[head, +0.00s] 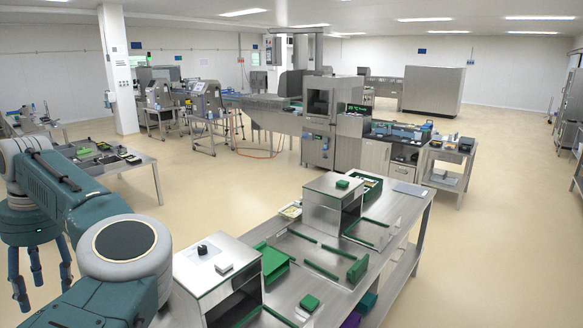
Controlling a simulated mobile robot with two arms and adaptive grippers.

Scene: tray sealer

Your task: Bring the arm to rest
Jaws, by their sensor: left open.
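My left arm, teal and grey, comes in at the lower left of the head view. It is bent, with a large round joint near the front. My left gripper (42,288) hangs from it at the far left, fingers pointing down and spread apart. It is open, with nothing between the fingers. It shows against the bare floor (210,190), to the left of the steel bench (405,215), and touches nothing that I can see. My right gripper is not in view.
The bench carries two steel machines (332,208) (215,285), green guides and a green tray (272,262). A side table (140,165) with small items stands behind my arm. A sealing line (320,125) runs across the back. Open floor lies between.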

